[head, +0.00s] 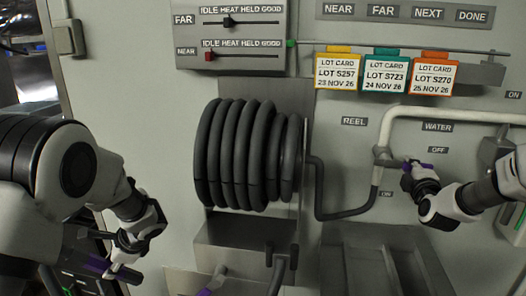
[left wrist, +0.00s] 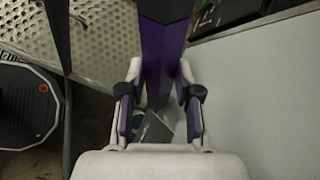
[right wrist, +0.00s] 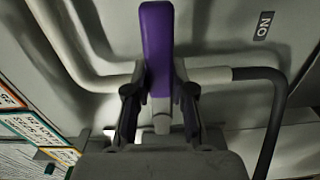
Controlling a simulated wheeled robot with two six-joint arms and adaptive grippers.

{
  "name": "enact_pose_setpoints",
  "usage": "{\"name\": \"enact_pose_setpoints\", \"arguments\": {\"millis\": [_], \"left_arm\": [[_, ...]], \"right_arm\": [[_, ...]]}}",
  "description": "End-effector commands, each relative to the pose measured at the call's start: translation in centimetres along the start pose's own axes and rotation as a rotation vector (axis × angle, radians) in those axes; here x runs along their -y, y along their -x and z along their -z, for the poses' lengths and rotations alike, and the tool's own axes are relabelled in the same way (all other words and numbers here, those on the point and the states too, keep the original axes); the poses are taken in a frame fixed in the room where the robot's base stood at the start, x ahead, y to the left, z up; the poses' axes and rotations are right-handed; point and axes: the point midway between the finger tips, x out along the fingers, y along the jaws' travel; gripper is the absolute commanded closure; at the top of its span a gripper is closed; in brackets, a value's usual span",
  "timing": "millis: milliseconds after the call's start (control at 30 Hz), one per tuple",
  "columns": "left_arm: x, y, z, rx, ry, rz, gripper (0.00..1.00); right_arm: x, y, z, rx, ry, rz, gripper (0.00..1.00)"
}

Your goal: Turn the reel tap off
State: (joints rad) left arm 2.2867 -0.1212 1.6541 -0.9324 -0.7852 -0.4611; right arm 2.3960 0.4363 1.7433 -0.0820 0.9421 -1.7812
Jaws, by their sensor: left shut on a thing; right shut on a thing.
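The reel tap (head: 384,155) sits on the pale pipe right of the hose reel, under the REEL label. Its purple lever (right wrist: 157,45) stands between the fingers of my right gripper (right wrist: 158,105), which is shut on it. In the head view my right gripper (head: 418,172) is just right of the tap, and the lever points roughly right. The OFF label (head: 437,150) is above the gripper and a small ON label (head: 386,194) is below the tap. My left gripper (left wrist: 160,105) is shut on a purple bar (left wrist: 162,55), low at the left in the head view (head: 112,268).
The black hose reel (head: 248,155) fills the middle of the panel. A dark hose (head: 345,214) bends from it to the tap. Lot cards (head: 385,72) hang from a rail above. A recessed tray (head: 378,238) lies below the tap. The white pipe (head: 440,109) arches over my right gripper.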

Motion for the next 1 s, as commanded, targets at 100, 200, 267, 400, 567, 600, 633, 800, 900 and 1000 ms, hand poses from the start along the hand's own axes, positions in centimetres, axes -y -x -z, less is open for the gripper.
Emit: {"name": "enact_pose_setpoints", "arguments": {"millis": [100,200,267,400,567,600,633,800,900,1000], "left_arm": [[0.16,0.35,-0.25,0.0,0.0,0.001,1.0],[0.19,0.42,-0.31,0.0,0.0,0.001,1.0],[0.2,0.45,-0.33,0.0,0.0,0.001,1.0],[0.21,0.46,-0.34,0.0,0.0,0.001,1.0],[0.21,0.46,-0.33,0.0,0.0,0.001,1.0],[0.21,0.46,-0.34,0.0,0.0,0.001,1.0],[0.21,0.46,-0.34,0.0,0.0,0.001,1.0],[0.21,0.47,-0.34,0.0,0.0,0.001,1.0],[0.2,0.45,-0.33,0.0,0.0,0.001,1.0],[0.2,0.44,-0.32,0.0,0.0,0.001,1.0]], "right_arm": [[-0.95,-0.14,-0.14,0.004,0.035,-0.013,1.0],[-1.09,-0.15,-0.13,0.005,0.057,-0.015,1.0],[-1.15,-0.16,-0.13,0.005,0.064,-0.015,1.0],[-1.23,-0.17,-0.12,0.005,0.073,-0.017,1.0],[-1.29,-0.16,-0.11,0.005,0.074,-0.019,1.0],[-1.31,-0.16,-0.11,0.005,0.074,-0.019,1.0],[-1.32,-0.16,-0.1,0.004,0.074,-0.019,1.0],[-1.26,-0.16,-0.09,0.004,0.074,-0.018,0.5],[-1.08,-0.12,-0.05,0.003,0.074,-0.014,0.5],[-0.95,-0.09,-0.03,0.002,0.073,-0.011,0.5]]}}
